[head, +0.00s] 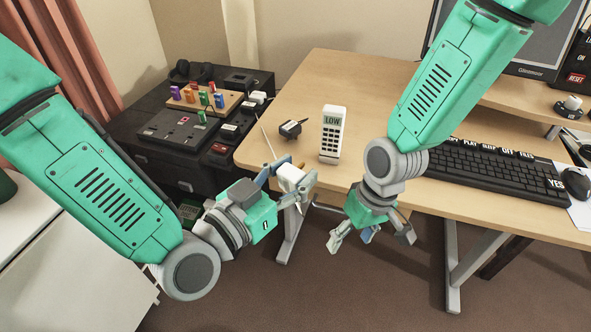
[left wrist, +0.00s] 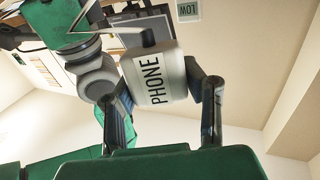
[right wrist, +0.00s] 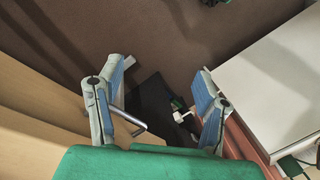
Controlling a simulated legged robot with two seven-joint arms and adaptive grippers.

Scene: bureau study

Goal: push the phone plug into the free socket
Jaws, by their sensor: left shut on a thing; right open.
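The white phone plug (head: 290,173) is between the fingers of my left gripper (head: 291,181), in front of the desk's left edge. Its PHONE label shows in the left wrist view (left wrist: 155,82), where the left gripper (left wrist: 160,92) is shut on its two sides. A thin pale lead seems to run up from it in the head view. My right gripper (head: 372,235) is open and empty, below the desk's front edge. A dark power strip (head: 233,130) and a flat dark socket panel (head: 180,130) sit on the black cabinet. I cannot tell which socket is free.
A white handset marked LOW (head: 333,133) stands on the desk (head: 285,95), beside a small black plug or adapter (head: 291,128). A white plug (head: 258,97) sits at the strip's far end. A board of coloured pieces (head: 200,101) stands behind the panel. A keyboard (head: 495,172) lies right.

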